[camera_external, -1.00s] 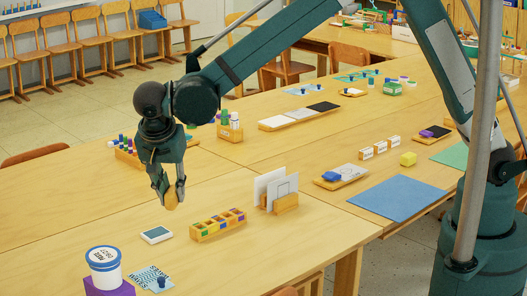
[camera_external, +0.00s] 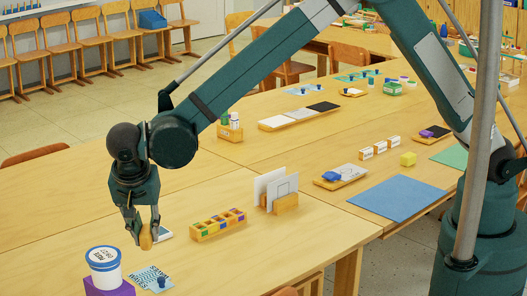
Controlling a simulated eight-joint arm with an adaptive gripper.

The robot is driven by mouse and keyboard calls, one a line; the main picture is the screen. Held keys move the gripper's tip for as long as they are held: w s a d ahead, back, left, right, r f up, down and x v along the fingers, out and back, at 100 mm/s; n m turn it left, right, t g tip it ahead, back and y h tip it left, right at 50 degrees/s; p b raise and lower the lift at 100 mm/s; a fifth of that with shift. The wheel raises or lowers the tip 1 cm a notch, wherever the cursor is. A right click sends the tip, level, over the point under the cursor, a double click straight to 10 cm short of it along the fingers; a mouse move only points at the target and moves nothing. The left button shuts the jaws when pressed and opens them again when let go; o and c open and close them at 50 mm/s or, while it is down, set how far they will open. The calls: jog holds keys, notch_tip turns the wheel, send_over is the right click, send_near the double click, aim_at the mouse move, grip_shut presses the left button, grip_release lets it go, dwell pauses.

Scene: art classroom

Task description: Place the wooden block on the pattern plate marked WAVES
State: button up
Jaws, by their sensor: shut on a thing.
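My gripper (camera_external: 145,238) is shut on the wooden block (camera_external: 146,240), a small light-brown piece that shows between its fingertips. It holds the block above the table, in front of a small white-edged pad (camera_external: 166,233) that it partly hides. The pattern plate marked WAVES (camera_external: 145,275) lies flat near the front edge, below my gripper in the picture. It is light blue with dark lettering, and a small dark blue knob (camera_external: 161,282) shows at its right side.
A white tub with a blue rim (camera_external: 105,268) stands on a purple block (camera_external: 107,290) left of the plate. A wooden tray with coloured compartments (camera_external: 218,225) and a card holder (camera_external: 286,203) stand to the right. Bare table (camera_external: 240,262) lies right of the plate.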

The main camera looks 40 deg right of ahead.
dwell(0.3)
jog(key=b, duration=0.1)
send_over(154, 276)
jog(key=s+a, duration=0.1)
jog(key=shift+a+f, duration=0.2)
jog(key=shift+f, duration=2.95)
jog(key=shift+f+b, duration=0.45)
jog(key=shift+f, duration=1.4)
jog(key=shift+f, duration=0.1)
jog(key=o, duration=0.4)
jog(key=shift+f, duration=0.1)
jog(key=o, duration=0.5)
jog(key=shift+r, duration=0.2)
